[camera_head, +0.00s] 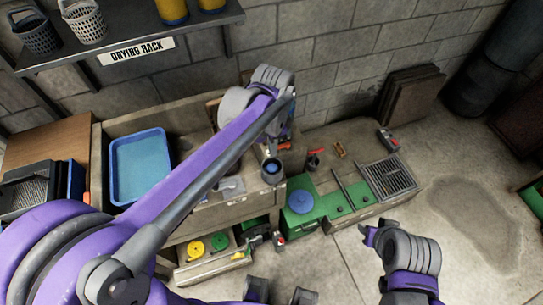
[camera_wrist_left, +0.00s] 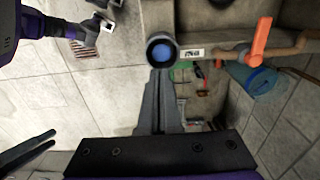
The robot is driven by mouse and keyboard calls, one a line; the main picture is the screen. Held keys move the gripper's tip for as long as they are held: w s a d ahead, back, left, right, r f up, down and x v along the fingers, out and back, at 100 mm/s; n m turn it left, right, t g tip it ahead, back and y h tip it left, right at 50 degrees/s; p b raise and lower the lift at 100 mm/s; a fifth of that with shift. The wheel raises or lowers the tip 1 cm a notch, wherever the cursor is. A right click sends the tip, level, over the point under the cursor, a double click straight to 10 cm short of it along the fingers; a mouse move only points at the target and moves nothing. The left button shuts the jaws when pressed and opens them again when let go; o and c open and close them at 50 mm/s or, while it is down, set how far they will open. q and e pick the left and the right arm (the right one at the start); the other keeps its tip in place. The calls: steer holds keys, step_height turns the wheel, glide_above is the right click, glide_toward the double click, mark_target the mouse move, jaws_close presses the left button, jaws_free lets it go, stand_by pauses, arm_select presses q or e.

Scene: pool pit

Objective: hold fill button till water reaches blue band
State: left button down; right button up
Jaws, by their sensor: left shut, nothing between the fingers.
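A round blue button in a dark ring (camera_wrist_left: 160,49), probably the fill button, faces the left wrist view beside a small white label (camera_wrist_left: 192,53). It also shows in the head view (camera_head: 272,169). My left gripper (camera_wrist_left: 161,74) is shut and empty, its fingertips right at the lower edge of the dark ring; I cannot tell whether they touch it. A bluish see-through cylinder (camera_wrist_left: 250,77) lies to the right in the wrist view; no water level or blue band can be made out. My right gripper (camera_head: 370,234) is over the floor, its jaws unclear.
A blue tray (camera_head: 138,166) sits in the counter at left. A green board (camera_head: 325,212) and a metal grate (camera_head: 388,176) lie to the right. The floor at right is mostly free.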

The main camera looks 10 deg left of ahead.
arm_select(q)
steer(key=shift+r, duration=1.9)
steer(key=s+a+f+n+t, duration=0.2)
steer(key=s+a+f+n, duration=0.1)
steer(key=s+n, duration=0.2)
steer(key=s+a+f+n+t, duration=0.3)
steer(key=s+n, duration=0.3)
steer(key=s, duration=0.4)
steer(key=shift+a+f, duration=0.45)
steer(key=shift+a, duration=0.15)
